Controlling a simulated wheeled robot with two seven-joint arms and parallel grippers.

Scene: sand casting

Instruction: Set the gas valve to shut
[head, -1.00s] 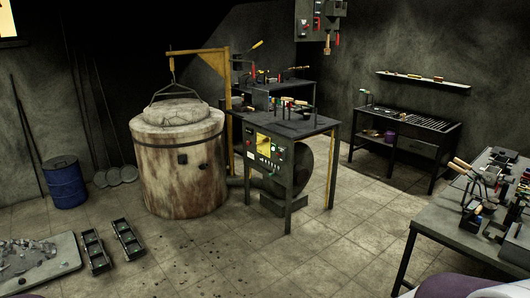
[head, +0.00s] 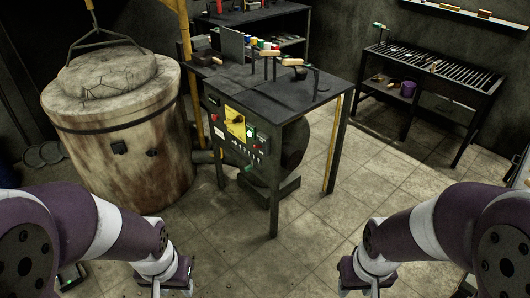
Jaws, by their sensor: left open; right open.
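The control panel (head: 248,143) is on the front of a dark metal table, right of the furnace. It carries a yellow plate (head: 235,123), a red button, a green light and a row of small switches. I cannot make out which part is the gas valve or how its handle is turned. My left gripper (head: 182,275) is open at the bottom edge, low in front of the furnace and apart from the panel. My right gripper (head: 349,276) is open at the bottom edge, right of the panel and also apart from it. Both are partly cut off and appear empty.
The round lidded furnace (head: 125,130) stands left of the panel, close to a yellow post (head: 187,60). The dark table (head: 275,90) holds tools with wooden handles. A slatted bench (head: 430,75) stands at the back right. Tiled floor (head: 260,262) before the panel is clear.

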